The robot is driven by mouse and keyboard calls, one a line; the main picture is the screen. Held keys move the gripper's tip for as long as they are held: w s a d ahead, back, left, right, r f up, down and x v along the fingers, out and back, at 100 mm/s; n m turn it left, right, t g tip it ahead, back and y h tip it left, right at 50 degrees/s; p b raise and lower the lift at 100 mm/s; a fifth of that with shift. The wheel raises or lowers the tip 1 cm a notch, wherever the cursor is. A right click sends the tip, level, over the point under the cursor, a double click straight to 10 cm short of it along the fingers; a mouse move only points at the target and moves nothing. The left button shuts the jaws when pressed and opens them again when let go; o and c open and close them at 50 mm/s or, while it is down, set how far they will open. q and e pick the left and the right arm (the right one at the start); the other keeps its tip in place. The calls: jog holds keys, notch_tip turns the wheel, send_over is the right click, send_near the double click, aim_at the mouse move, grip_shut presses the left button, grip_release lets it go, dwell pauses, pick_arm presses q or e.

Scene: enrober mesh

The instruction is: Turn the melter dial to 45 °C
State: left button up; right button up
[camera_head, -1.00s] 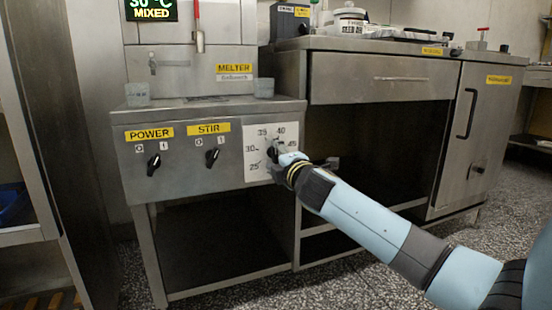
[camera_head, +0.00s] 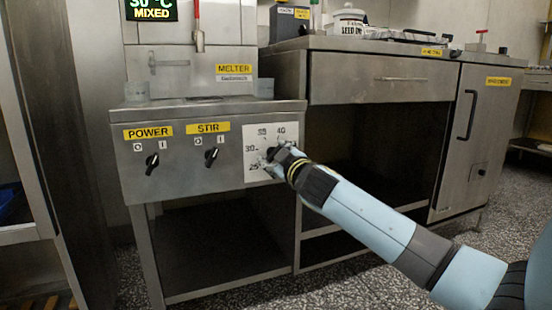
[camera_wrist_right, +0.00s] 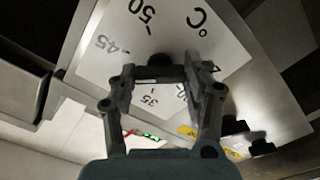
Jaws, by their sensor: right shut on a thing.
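The melter dial plate (camera_head: 256,136) is a white square with black temperature marks on the right of the steel melter front (camera_head: 225,178). My right gripper (camera_head: 270,158) is at the plate, covering the dial's knob and the 45 mark in the head view. In the right wrist view the plate (camera_wrist_right: 170,30) shows 45, 50 and °C on the far side and 35 between the fingers. The gripper (camera_wrist_right: 165,80) is shut on the dark knob (camera_wrist_right: 158,72) there. The knob's pointer direction cannot be made out. My left gripper is out of view.
POWER (camera_head: 152,161) and STIR (camera_head: 211,155) switches sit left of the dial. A steel cabinet (camera_head: 380,78) with a drawer stands close on the right.

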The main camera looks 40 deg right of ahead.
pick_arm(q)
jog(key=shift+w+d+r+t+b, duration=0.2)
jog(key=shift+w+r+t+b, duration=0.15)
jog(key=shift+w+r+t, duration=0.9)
pick_arm(e)
jog(key=shift+f+m, duration=0.15)
jog(key=shift+m, duration=2.55)
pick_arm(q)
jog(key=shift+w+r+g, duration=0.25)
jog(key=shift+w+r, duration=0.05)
pick_arm(e)
jog(key=o, duration=1.2)
jog(key=shift+c, duration=0.2)
jog(key=shift+s, duration=0.15)
jog(key=v, duration=1.1)
jog(key=shift+s+a, duration=0.2)
jog(key=shift+s, duration=0.2)
